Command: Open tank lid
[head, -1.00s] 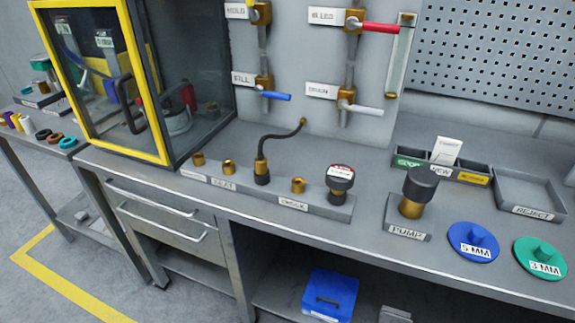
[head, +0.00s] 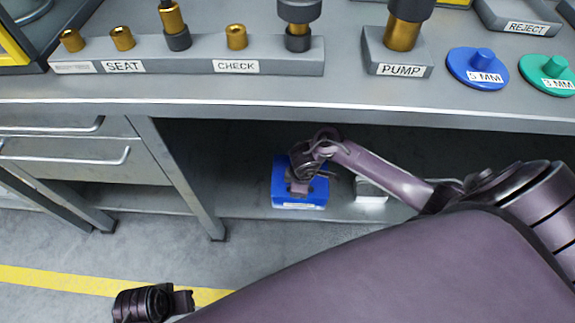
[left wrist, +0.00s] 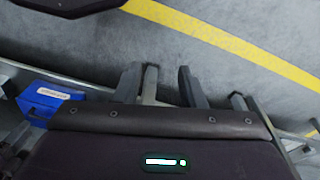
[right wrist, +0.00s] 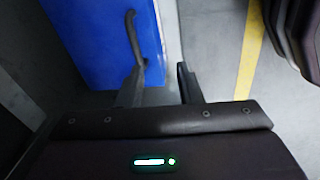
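The blue tank (head: 284,192) stands on the shelf under the bench; a label is on its front. My right gripper (head: 300,186) is at its lid, covering much of it in the head view. In the right wrist view the blue lid (right wrist: 90,35) has a dark bar handle (right wrist: 133,38). My right gripper (right wrist: 159,84) is open, its left finger close to the handle's near end; I cannot tell if they touch. My left gripper (head: 190,301) is low over the floor, apart from the tank. Its fingers (left wrist: 158,85) are open and empty in the left wrist view.
The bench front edge (head: 300,108) runs above the tank. A small grey object (head: 370,190) stands to the tank's right on the shelf. A bench leg (head: 178,180) and drawers (head: 75,150) are at the left. Open floor (head: 90,250) lies in front.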

